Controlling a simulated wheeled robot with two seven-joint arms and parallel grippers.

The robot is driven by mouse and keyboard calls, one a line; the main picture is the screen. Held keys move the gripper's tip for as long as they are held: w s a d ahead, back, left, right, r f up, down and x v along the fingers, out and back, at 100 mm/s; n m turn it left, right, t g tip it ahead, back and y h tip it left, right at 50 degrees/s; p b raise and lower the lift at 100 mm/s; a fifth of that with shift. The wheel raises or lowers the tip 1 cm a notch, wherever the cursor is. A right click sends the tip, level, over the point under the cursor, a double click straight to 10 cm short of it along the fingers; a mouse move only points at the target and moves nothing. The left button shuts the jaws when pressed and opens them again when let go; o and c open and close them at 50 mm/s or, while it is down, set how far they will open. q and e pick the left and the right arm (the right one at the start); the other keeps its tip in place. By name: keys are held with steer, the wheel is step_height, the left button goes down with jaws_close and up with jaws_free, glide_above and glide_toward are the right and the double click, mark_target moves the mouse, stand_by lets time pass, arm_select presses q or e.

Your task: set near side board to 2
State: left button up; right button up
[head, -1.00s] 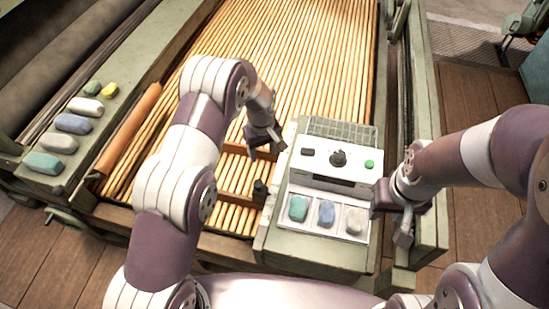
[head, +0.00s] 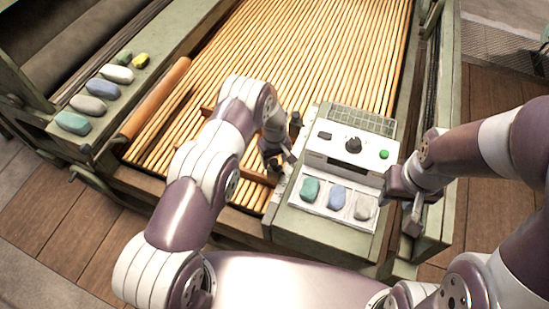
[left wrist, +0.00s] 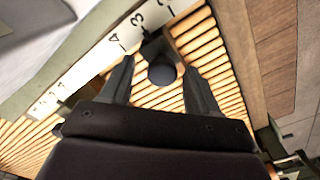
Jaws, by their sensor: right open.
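The near side board (head: 252,173) is a brown wooden bar lying across the slatted lattice, beside the grey-green control housing. Its dark round knob (head: 273,165) is at the board's right end. In the left wrist view the knob (left wrist: 162,73) lies between the two spread fingers of my left gripper (left wrist: 160,75), with gaps on both sides. A white scale (left wrist: 125,35) there shows 4, 3 and part of a 2. The dark mount under the knob meets the scale close to 3. My right gripper (head: 412,215) is open and empty at the housing's right side.
Another dark knob (head: 296,118) stands farther up the lattice. The housing holds a panel (head: 340,150) with a black dial and green button, above a tray of coloured lumps (head: 337,199). More lumps (head: 88,104) and an orange roller (head: 155,97) are at the left.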

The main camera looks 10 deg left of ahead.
arm_select(q)
steer(key=shift+s+a, duration=0.1)
steer(key=shift+a, duration=0.05)
jaws_close()
steer(key=shift+s+r, duration=0.1)
steer(key=shift+r, duration=0.1)
steer(key=s+p, duration=0.2)
steer(key=s, duration=0.1)
steer(key=shift+s+a+f, duration=0.1)
steer(key=shift+s+a, duration=0.2)
steer(key=shift+a, duration=0.1)
steer(key=shift+o, duration=0.2)
jaws_free()
step_height(320, 180, up, 13)
steer(key=b, duration=0.1)
steer(key=shift+f, duration=0.15)
